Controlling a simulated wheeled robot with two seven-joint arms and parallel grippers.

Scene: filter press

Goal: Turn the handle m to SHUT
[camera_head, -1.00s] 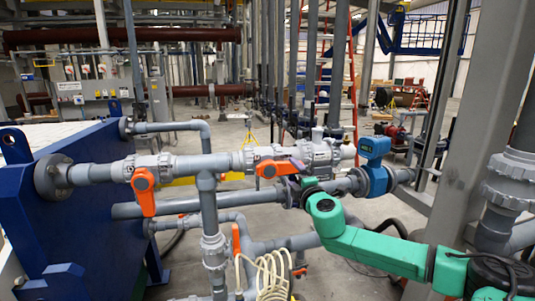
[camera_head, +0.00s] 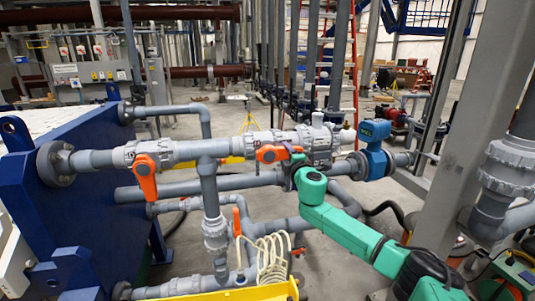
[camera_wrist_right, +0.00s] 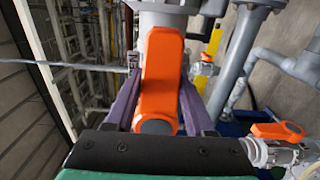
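An orange valve handle (camera_head: 270,153) lies along the grey upper pipe in the head view, pointing level to the right. No letter is readable on it, so I cannot tell whether it is handle m. My right gripper (camera_head: 292,165) is at its right end, partly hidden by my green arm. In the right wrist view, the orange handle (camera_wrist_right: 160,80) stands between the purple fingers of my right gripper (camera_wrist_right: 160,76). The fingers are spread on either side, with gaps beside the handle's near end; contact at the tips is unclear. My left gripper is not in view.
A second orange handle (camera_head: 145,177) hangs down on the same pipe to the left. Another orange handle (camera_head: 237,222) is lower, near a coiled cream hose (camera_head: 272,258). A blue valve body (camera_head: 374,147) and a grey column (camera_head: 470,120) stand to the right.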

